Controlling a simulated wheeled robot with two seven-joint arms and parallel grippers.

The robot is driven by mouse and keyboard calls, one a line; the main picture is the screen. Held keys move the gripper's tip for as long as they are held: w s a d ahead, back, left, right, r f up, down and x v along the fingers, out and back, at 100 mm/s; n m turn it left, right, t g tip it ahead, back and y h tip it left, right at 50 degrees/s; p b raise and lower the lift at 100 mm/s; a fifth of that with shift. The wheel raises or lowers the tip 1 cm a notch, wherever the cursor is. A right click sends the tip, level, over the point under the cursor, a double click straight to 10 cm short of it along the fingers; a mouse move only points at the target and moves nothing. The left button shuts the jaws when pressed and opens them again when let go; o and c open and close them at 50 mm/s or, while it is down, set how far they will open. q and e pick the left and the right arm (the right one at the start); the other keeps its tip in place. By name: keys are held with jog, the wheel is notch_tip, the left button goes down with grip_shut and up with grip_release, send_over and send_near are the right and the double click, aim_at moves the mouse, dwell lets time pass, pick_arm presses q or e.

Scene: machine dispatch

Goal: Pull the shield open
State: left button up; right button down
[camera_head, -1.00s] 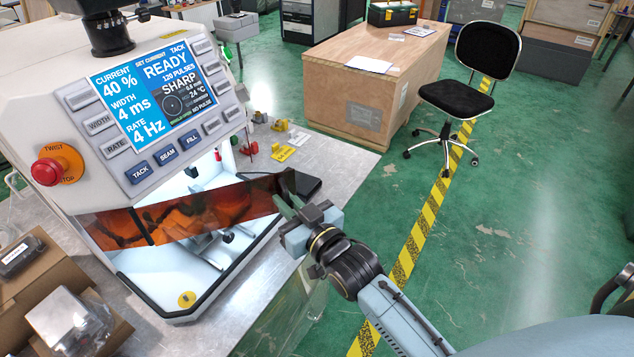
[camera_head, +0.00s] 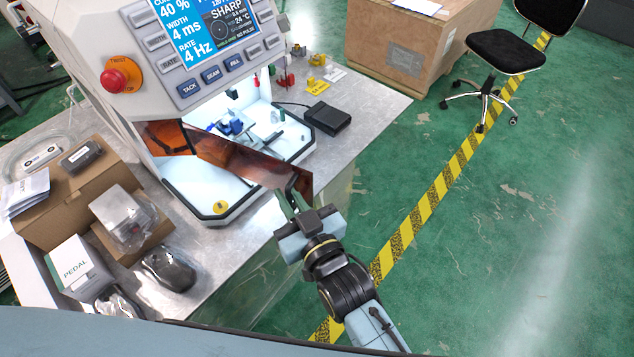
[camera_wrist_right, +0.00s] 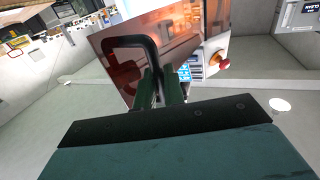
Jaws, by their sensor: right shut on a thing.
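The shield (camera_head: 235,163) is an orange-brown see-through panel on the front of the white welding machine (camera_head: 130,50). In the head view it stands swung out at an angle from the machine's chamber (camera_head: 190,185), whose lit inside shows behind and below it. My right gripper (camera_head: 292,197) is at the shield's outer right end, shut on its black handle. In the right wrist view the shield (camera_wrist_right: 122,75) fills the upper middle, and the bent black handle (camera_wrist_right: 148,45) runs down between the green fingers of my right gripper (camera_wrist_right: 160,88). My left gripper is not in view.
A red stop knob (camera_head: 114,80) is on the machine's panel. A black pedal (camera_head: 327,118) lies on the metal table right of the chamber. Cardboard boxes (camera_head: 75,195) and a mouse-like black device (camera_head: 168,270) are at left.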

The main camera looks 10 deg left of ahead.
jog(key=shift+s+a, duration=0.3)
jog(key=shift+s, duration=0.05)
jog(key=c, duration=1.6)
grip_release()
jog(key=shift+w, duration=0.1)
jog(key=b+v, duration=0.1)
jog(key=v, duration=1.2)
jog(key=shift+d, duration=0.15)
